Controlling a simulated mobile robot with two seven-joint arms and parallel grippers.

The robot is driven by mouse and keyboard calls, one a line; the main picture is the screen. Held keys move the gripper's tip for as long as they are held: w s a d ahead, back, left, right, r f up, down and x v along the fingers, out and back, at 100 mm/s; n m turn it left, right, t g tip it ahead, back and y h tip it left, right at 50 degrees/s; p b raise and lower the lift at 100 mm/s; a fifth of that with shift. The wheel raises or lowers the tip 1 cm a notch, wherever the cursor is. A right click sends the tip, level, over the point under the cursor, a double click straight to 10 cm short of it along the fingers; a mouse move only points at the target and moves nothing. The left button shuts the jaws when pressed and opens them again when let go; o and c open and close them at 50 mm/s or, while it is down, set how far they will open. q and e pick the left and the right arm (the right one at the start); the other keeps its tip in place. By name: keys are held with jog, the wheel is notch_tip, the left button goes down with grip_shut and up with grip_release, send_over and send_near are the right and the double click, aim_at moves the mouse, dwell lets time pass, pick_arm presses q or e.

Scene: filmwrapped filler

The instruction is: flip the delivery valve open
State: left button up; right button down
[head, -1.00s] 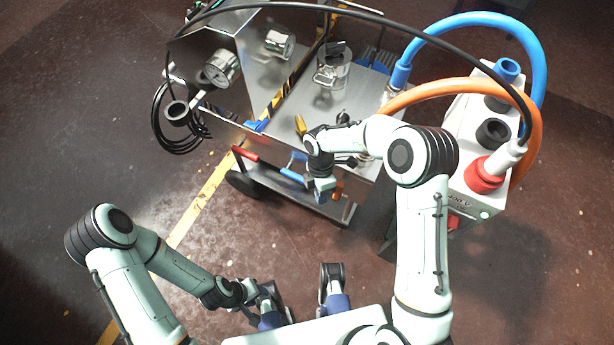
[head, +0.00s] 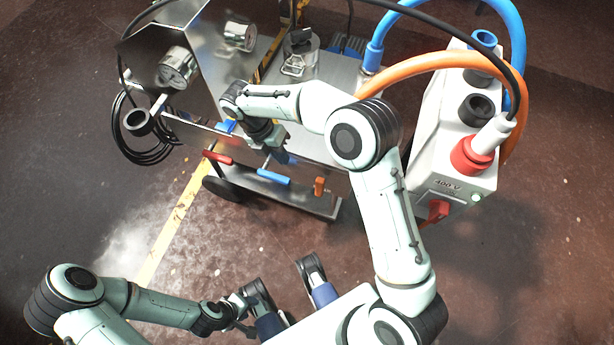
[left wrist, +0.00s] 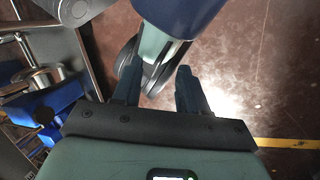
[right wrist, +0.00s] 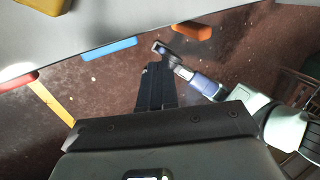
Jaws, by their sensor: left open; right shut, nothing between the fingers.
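Several coloured lever handles sit along the lower front of the metal machine (head: 245,75): a red handle (head: 217,158), a blue handle (head: 274,177) and an orange handle (head: 319,186). No label shows which one is the delivery valve. The right wrist view also shows the red handle (right wrist: 18,82), blue handle (right wrist: 110,48) and orange handle (right wrist: 192,31). My right gripper (right wrist: 153,70) is shut and empty, apart from the handles; in the head view it is near the blue handle, partly hidden by the arm. My left gripper (left wrist: 155,78) is open and empty, low and away from the machine.
A white power box (head: 455,120) with a red plug (head: 473,157) stands right of the machine. A gauge (head: 178,67) and coiled black cable are at left. Floor in front is mostly clear.

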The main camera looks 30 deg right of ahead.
aim_at(323, 182)
pick_arm(q)
jog(key=shift+t, duration=0.5)
jog(key=w+f+b, duration=0.1)
jog(key=w+a+f+b, duration=0.1)
jog(key=shift+w+f, duration=0.35)
jog(key=shift+w, duration=0.05)
pick_arm(e)
jog(key=s+d+f, duration=0.5)
jog(key=f, duration=0.3)
jog(key=shift+s+f, duration=0.3)
jog(key=shift+s, duration=0.05)
jog(key=s+d+p, duration=0.1)
jog(key=s+d+r+p, duration=0.1)
jog(key=p, duration=0.1)
jog(key=shift+s, duration=0.15)
pick_arm(q)
jog(key=s+d+r+g+p, duration=0.1)
jog(key=s+r, duration=0.2)
jog(key=r, duration=0.1)
jog(key=shift+s+r, duration=0.3)
jog(key=shift+s, duration=0.05)
pick_arm(e)
jog(key=shift+s+d+f, duration=0.1)
jog(key=shift+s+d, duration=0.35)
jog(key=shift+s, duration=0.15)
pick_arm(q)
jog(key=shift+p, duration=0.3)
